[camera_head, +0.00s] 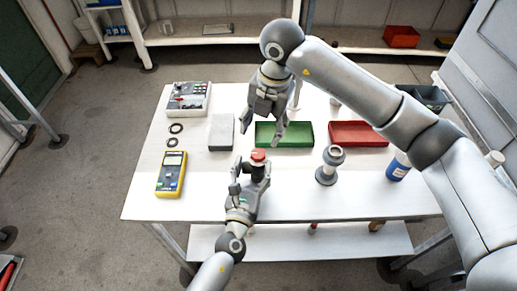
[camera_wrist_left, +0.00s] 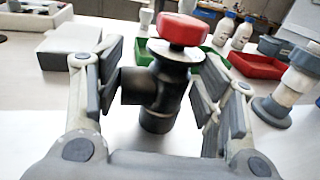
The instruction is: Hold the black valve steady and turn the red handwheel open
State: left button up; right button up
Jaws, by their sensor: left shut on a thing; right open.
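The black valve (camera_head: 259,173) stands upright near the middle of the white table, with the red handwheel (camera_head: 258,155) on top. In the left wrist view the black valve (camera_wrist_left: 158,97) has a side port pointing left, and the red handwheel (camera_wrist_left: 183,29) sits above the fingers, clear of them. My left gripper (camera_head: 248,184) is shut on the valve body, one finger on each side. My right gripper (camera_head: 264,134) is open and empty, fingers pointing down, behind and above the handwheel and apart from it.
A green tray (camera_head: 284,144) and a red tray (camera_head: 357,143) lie behind the valve. A grey block (camera_head: 221,132) and a yellow multimeter (camera_head: 171,174) are to the left.

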aim_at(258, 153)
jog(key=f+m, duration=0.3)
jog(key=f+m+h, duration=0.1)
jog(key=f+m, duration=0.2)
jog(key=m, duration=0.1)
jog(key=w+a+f+m, duration=0.1)
jog(key=f+m, duration=0.3)
jog(key=shift+g+h, duration=0.3)
jog(key=shift+g, duration=0.1)
dwell(0.3)
jog(key=c, duration=1)
jog(key=shift+c, duration=0.2)
